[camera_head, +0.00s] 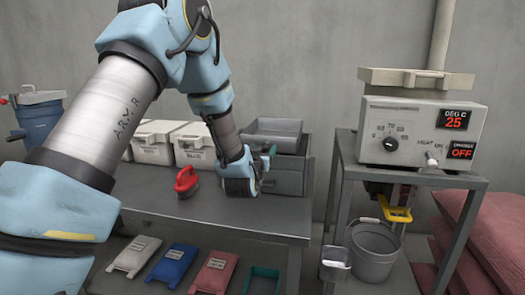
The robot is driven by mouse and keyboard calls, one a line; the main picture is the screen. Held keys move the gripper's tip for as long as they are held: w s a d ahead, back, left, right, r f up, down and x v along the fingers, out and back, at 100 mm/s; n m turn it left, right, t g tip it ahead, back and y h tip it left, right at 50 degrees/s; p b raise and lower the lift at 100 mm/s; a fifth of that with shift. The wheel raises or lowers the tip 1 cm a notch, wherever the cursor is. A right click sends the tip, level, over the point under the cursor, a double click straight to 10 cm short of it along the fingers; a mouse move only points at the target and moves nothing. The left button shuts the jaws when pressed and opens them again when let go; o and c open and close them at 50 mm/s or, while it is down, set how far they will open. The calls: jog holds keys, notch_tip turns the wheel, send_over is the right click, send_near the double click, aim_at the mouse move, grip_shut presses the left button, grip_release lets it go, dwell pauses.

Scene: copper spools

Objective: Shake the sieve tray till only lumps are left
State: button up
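A shallow grey metal tray (262,127) rests on top of a grey drawer box (288,178) at the right end of the workbench; it appears to be the sieve tray. I cannot see inside it well enough to tell lumps from fines. My gripper (264,162) is at the box's left front side, just below the tray's near left corner. Its fingers are small and partly hidden by the wrist, so I cannot tell whether they are open or touch anything. A small green part shows beside them.
A red-handled brush (186,182) lies on the workbench (215,211), left of my gripper. White lidded bins (153,143) stand behind. A heater unit (423,132) reading 25 and OFF sits on a right-hand stand, above a bucket (373,252). Coloured packs (172,264) lie on the lower shelf.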

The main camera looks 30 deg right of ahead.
jog(key=b+v, duration=0.3)
jog(key=v, duration=0.8)
